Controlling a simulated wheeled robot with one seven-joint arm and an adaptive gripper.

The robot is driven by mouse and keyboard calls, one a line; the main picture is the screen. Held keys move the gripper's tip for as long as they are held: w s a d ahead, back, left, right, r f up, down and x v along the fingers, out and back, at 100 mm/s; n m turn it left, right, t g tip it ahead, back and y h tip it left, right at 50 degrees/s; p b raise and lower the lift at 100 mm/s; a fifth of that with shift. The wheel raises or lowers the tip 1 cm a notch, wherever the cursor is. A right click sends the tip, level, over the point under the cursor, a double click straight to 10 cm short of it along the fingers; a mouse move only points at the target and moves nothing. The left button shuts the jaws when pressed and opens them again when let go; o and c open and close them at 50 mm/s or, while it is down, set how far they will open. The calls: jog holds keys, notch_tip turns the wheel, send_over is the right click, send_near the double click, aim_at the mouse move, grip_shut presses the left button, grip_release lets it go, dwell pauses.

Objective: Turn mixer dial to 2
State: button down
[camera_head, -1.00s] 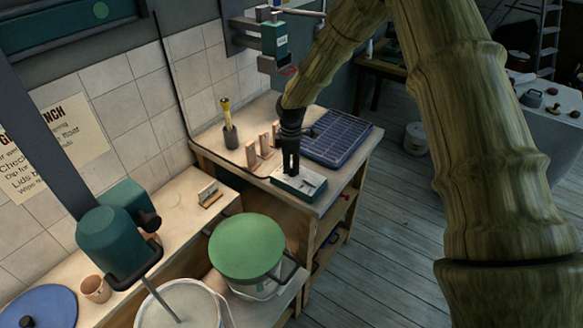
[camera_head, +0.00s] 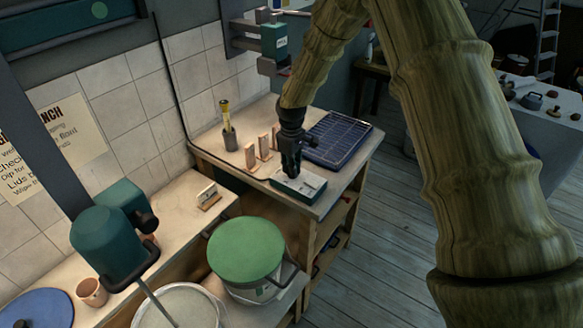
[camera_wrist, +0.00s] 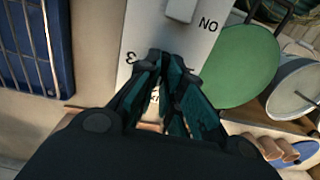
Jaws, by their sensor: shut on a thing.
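A small control box (camera_head: 309,186) with a white top and dark green sides stands at the front of the far bench. My gripper (camera_head: 292,170) points down onto its top. In the wrist view the white panel (camera_wrist: 200,45) carries the letters "NO" and partly covered markings by the jaws. My gripper (camera_wrist: 178,62) is shut on the dial there; the fingers hide the dial, and its setting cannot be read. The teal mixer (camera_head: 105,242) hangs at the lower left, its shaft reaching into a pale bucket (camera_head: 205,312).
A blue grid tray (camera_head: 340,138) lies just behind the box. Small upright blocks (camera_head: 251,156) and a tool cup (camera_head: 230,138) stand to its left. A green-lidded bucket (camera_head: 246,247) sits in front. The floor to the right is clear.

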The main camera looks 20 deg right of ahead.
dwell(0.3)
jog(key=c, duration=1.6)
grip_release()
jog(key=shift+o, duration=0.2)
notch_tip(320, 180, up, 12)
